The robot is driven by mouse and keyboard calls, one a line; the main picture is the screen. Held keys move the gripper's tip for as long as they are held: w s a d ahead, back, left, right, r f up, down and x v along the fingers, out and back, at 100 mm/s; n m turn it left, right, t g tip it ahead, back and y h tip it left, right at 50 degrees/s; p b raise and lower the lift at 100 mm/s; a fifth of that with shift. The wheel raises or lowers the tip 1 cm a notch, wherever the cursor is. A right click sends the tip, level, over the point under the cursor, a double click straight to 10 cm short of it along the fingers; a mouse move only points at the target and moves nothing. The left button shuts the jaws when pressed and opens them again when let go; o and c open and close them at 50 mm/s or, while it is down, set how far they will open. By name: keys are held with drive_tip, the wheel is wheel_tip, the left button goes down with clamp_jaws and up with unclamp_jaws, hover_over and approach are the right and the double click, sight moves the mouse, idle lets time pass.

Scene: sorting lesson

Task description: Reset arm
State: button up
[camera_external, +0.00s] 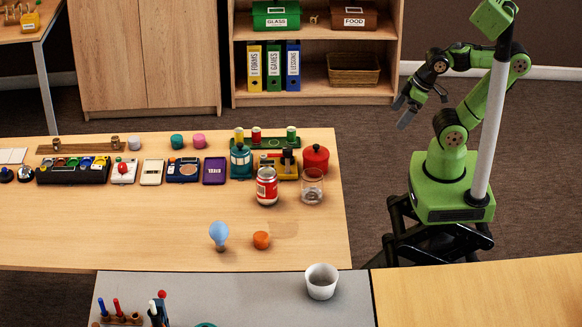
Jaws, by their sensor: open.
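My green arm stands at the right of the external view, beyond the right end of the wooden table (150,235). The arm is folded up over its base. My gripper (418,110) hangs at the upper right, pointing down and to the left. Its fingers are apart and nothing shows between them. It is clear of the table and touches nothing.
A red can (267,186), a glass (312,187) and a red pot (315,160) stand near the table's right end. A white cup (321,281) stands on the grey table (250,300). A shelf (320,48) stands behind.

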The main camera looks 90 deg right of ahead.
drive_tip(key=shift+s+d, duration=0.1)
drive_tip(key=shift+s, duration=0.05)
